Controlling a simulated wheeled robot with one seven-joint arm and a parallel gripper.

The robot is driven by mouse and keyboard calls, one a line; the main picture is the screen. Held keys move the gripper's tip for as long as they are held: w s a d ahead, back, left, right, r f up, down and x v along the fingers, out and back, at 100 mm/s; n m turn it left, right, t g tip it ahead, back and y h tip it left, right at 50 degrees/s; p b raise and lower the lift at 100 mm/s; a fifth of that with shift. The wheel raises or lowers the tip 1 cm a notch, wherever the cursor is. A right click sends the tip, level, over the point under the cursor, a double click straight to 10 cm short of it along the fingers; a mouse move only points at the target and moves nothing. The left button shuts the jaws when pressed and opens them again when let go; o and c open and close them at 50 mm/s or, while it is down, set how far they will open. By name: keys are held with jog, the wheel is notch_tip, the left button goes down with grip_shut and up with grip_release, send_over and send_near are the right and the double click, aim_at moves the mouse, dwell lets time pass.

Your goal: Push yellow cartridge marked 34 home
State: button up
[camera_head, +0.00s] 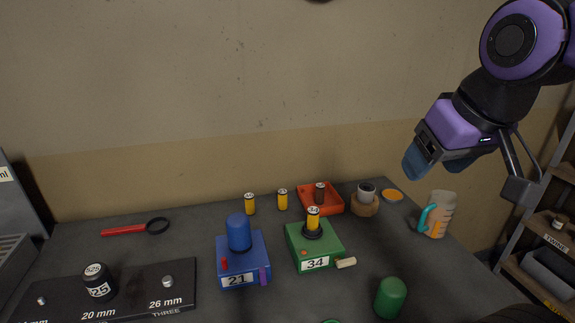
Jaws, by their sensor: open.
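The yellow cartridge marked 34 (313,219) stands upright in the dark round socket on top of the green block marked 34 (316,249). Much of its yellow body shows above the socket. My gripper (433,160) is open and empty. It hangs in the air to the right of the green block and above the table, well apart from the cartridge.
A blue block marked 21 (243,265) with a blue cap stands left of the green block. Two yellow cartridges (250,204) stand behind. An orange tray (331,208), a brown cup holder (364,205), a mug (438,215) and a green cap (390,298) stand nearby.

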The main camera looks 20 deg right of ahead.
jog(key=w+a+f+n+g, duration=0.1)
jog(key=w+g, duration=0.1)
jog(key=w, duration=0.6)
jog(key=n+g, duration=0.2)
jog(key=g, duration=0.1)
send_over(314, 210)
notch_tip(314, 210, down, 17)
jog(key=shift+s+f, duration=0.15)
jog(key=shift+w+f, duration=0.2)
jog(key=shift+f, duration=0.3)
notch_tip(314, 210, down, 10)
jog(key=shift+f, duration=0.2)
jog(key=c, duration=1.1)
jog(key=shift+f, duration=0.2)
